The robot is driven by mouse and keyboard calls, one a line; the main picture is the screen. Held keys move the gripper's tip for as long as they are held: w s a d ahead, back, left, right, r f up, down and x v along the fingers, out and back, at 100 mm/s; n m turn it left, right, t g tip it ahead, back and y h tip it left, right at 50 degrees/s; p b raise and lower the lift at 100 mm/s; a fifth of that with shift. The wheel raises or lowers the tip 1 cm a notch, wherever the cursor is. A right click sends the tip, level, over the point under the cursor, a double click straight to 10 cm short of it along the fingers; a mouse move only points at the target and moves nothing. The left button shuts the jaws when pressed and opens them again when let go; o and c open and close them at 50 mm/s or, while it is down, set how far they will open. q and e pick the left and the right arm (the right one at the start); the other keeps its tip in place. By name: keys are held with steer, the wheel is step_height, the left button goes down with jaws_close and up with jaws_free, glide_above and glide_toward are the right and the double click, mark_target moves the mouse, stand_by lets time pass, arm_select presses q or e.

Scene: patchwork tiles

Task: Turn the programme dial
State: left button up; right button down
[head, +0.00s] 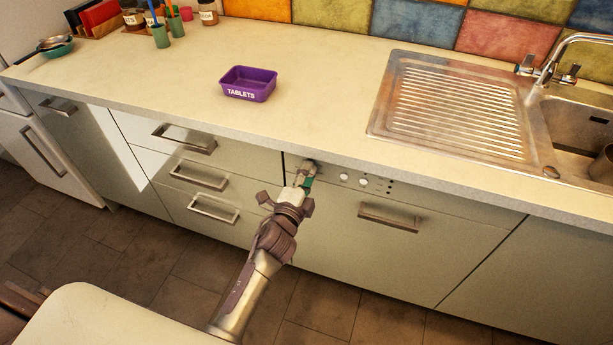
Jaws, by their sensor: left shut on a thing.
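The dishwasher front (445,236) is under the counter, right of the drawers, with a bar handle (388,217) and a control strip along its top. Two small round buttons (354,181) and several dark dots show on the strip. My left gripper (307,179) is at the left end of this strip, its fingers shut on the programme dial. The gripper hides the dial almost wholly, so its angle cannot be told. My right gripper is not in view.
The counter edge (260,146) runs just above my left gripper. A purple tablets tub (249,84) stands on the counter. Drawer handles (198,177) stick out left of the arm. A sink with a drainer (450,105) is at right. A pale rounded surface (85,310) is at bottom left.

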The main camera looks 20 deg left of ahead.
arm_select(q)
steer(key=shift+f+m+t+y+b, duration=0.2)
steer(key=shift+m+y+b, duration=0.15)
steer(key=shift+m, duration=3.65)
steer(key=shift+f+m+t+y+b, duration=0.1)
steer(key=shift+m+t+y+b, duration=0.15)
steer(key=shift+m, duration=3.75)
steer(key=o, duration=1.1)
steer(key=shift+o, duration=0.2)
steer(key=shift+s, duration=0.1)
steer(key=s, duration=1.2)
steer(key=shift+d, duration=0.2)
